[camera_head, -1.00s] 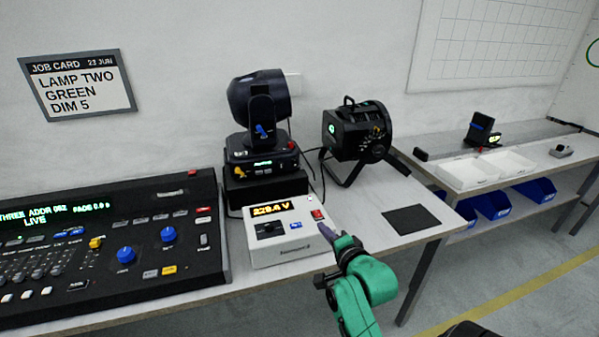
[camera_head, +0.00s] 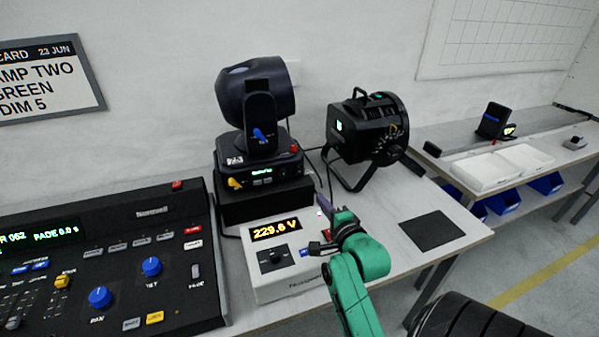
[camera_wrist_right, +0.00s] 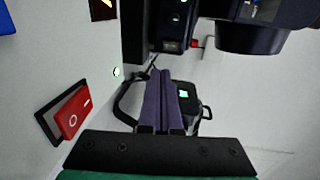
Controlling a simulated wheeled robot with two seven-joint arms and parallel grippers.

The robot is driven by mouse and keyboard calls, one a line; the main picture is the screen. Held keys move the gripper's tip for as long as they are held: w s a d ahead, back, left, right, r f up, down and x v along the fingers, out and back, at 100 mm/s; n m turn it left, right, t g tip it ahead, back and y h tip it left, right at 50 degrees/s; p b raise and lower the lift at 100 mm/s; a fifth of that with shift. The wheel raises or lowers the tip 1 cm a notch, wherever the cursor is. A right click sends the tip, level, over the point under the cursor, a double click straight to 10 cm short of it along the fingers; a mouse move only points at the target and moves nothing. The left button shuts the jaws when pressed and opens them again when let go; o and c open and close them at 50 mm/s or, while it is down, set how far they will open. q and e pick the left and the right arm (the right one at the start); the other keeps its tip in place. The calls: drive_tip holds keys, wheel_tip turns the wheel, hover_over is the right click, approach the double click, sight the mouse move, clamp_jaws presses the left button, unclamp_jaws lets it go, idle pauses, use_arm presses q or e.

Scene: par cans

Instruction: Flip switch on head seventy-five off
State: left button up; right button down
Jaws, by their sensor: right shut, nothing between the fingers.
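The moving-head lamp (camera_head: 255,105) stands on its base at the back of the bench; its number cannot be read. A small red part (camera_head: 294,148) sits at the base's right end. In front is a white power box (camera_head: 290,293) with an amber display (camera_head: 275,229) reading 229.6 V. My left gripper is out of view.
A black par can (camera_head: 365,130) on a stand is right of the lamp. A lighting console (camera_head: 110,270) fills the left. A dark mat (camera_head: 427,232) lies on the bench at right. A side bench with white trays (camera_head: 485,172) stands beyond. A job card (camera_head: 45,80) hangs on the wall.

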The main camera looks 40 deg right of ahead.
sight(302, 173)
drive_tip(key=shift+s+a+r, duration=0.1)
drive_tip(key=shift+s+r, duration=0.1)
drive_tip(key=shift+s, duration=0.15)
drive_tip(key=shift+s+a+r, duration=0.15)
drive_tip(key=shift+s+r, duration=0.1)
drive_tip(key=shift+s, duration=0.05)
drive_tip(key=shift+w+f, duration=0.1)
drive_tip(key=shift+w, duration=0.35)
drive_tip(key=x, duration=0.6)
drive_tip(key=p+x, duration=0.1)
drive_tip(key=x, duration=0.6)
drive_tip(key=shift+w+d+p, duration=0.1)
drive_tip(key=shift+d+p, duration=0.2)
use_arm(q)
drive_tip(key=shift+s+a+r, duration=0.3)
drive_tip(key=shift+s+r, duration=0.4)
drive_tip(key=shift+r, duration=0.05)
